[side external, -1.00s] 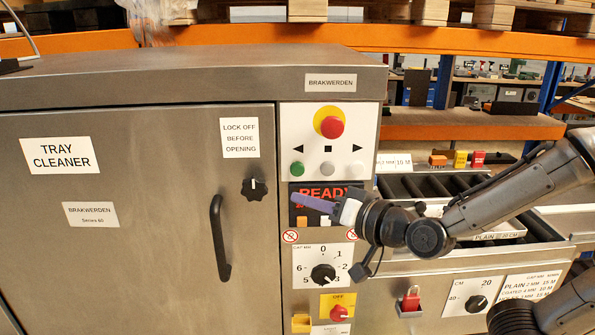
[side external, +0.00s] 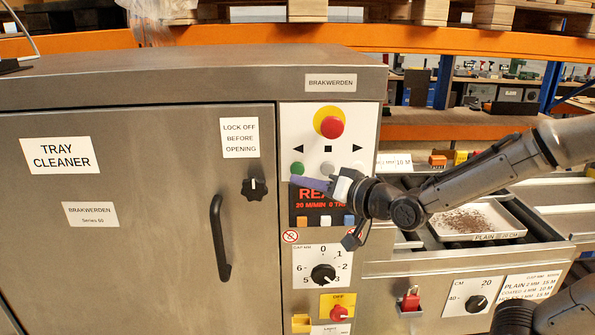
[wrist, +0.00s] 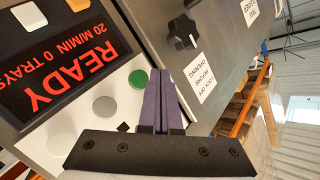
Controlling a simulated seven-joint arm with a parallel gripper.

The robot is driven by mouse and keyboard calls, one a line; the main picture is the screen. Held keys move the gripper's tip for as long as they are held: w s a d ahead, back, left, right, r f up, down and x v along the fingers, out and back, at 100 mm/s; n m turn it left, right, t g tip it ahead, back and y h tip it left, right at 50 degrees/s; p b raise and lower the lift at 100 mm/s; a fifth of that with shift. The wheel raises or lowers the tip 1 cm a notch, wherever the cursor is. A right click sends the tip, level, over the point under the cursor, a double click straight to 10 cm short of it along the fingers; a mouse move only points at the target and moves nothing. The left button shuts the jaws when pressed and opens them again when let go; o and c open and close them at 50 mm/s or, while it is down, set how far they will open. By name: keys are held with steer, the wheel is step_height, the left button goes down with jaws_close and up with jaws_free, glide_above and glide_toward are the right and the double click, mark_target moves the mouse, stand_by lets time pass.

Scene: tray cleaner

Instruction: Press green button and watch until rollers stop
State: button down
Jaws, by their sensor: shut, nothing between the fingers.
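The green button (side external: 297,168) sits at the left of the white control panel (side external: 355,115), below a left-pointing triangle. My gripper (side external: 294,181) is shut and empty, its purple fingertips just below the green button in the side view. In the wrist view the green button (wrist: 138,79) shows beside the fingertips (wrist: 158,72); I cannot tell whether they touch it. The display (wrist: 60,65) reads READY, 20 M/MIN, 0 TRAYS. Dark rollers (side external: 540,227) show partly around a white tray (side external: 481,238) holding brown debris, labelled PLAIN 20 CM.
A red emergency button (side external: 332,127) stands above the green one. A grey button (wrist: 105,109) and a white button (wrist: 61,145) are in the same row. The black door knob (side external: 254,187) and door handle (side external: 219,238) are to the left. Orange, white and blue buttons lie below the display.

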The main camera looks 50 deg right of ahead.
mark_target(297, 169)
steer(key=shift+w+d, duration=0.65)
steer(key=shift+w+d, duration=0.1)
steer(key=shift+d, duration=0.05)
stand_by(1.6)
steer(key=shift+w+d, duration=0.15)
steer(key=shift+w, duration=0.05)
